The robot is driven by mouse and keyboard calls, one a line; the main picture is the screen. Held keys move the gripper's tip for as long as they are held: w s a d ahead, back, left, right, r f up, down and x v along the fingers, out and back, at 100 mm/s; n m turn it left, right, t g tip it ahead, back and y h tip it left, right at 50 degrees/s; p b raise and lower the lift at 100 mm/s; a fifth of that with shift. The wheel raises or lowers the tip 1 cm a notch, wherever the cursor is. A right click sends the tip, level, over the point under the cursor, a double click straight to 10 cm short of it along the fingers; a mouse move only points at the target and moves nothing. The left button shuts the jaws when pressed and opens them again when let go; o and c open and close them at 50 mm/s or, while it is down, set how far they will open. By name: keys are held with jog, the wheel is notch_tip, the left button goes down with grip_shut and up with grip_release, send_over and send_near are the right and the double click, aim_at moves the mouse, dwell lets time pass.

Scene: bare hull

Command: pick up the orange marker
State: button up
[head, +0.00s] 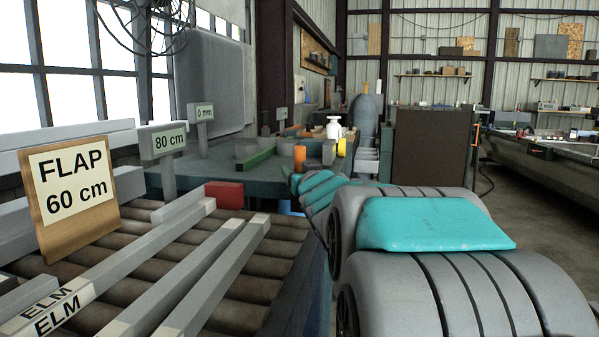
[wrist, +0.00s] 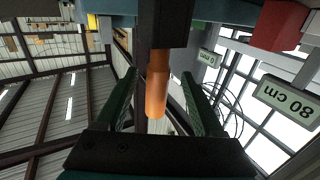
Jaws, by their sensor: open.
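The orange marker (wrist: 157,88) shows in the middle of the wrist view as a tapered orange cylinder against a dark block (wrist: 160,22). My gripper (wrist: 159,76) is open, with one green finger on either side of the marker. Gaps show between the marker and both fingers, so it is not clamped. My arm hides most of the gripper there.
The teal bench (head: 205,172) also bears a green bar (head: 258,157), a yellow cylinder (head: 341,147) and a white bottle (head: 333,128). Sign posts stand near the windows.

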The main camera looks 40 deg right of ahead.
aim_at(297, 165)
jog(key=shift+x, duration=2.15)
jog(key=shift+d, duration=0.15)
grip_shut()
